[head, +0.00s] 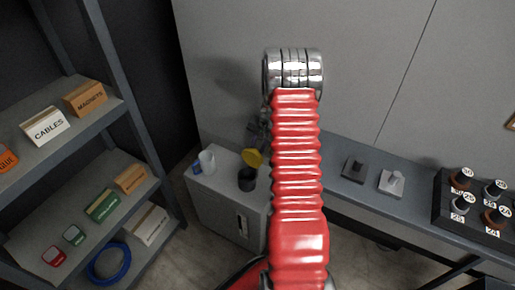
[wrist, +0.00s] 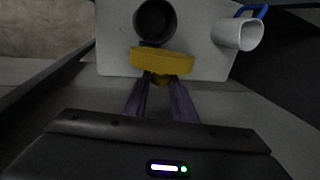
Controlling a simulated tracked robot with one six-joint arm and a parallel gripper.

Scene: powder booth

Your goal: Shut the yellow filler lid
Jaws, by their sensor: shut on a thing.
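The yellow filler lid (head: 252,157) stands raised at the back edge of the dark round filler (head: 247,180), on top of a white cabinet. In the wrist view the lid (wrist: 162,61) shows nearly edge-on, between my gripper and the open filler mouth (wrist: 156,20). In the head view my red arm hides most of the gripper.
A white mug (head: 206,161) with a blue part beside it stands on the white cabinet (head: 222,208), near the filler. A grey bench (head: 330,160) with small fixtures and a bottle rack (head: 450,218) lies to the right. Shelves with boxes (head: 45,126) stand at the left.

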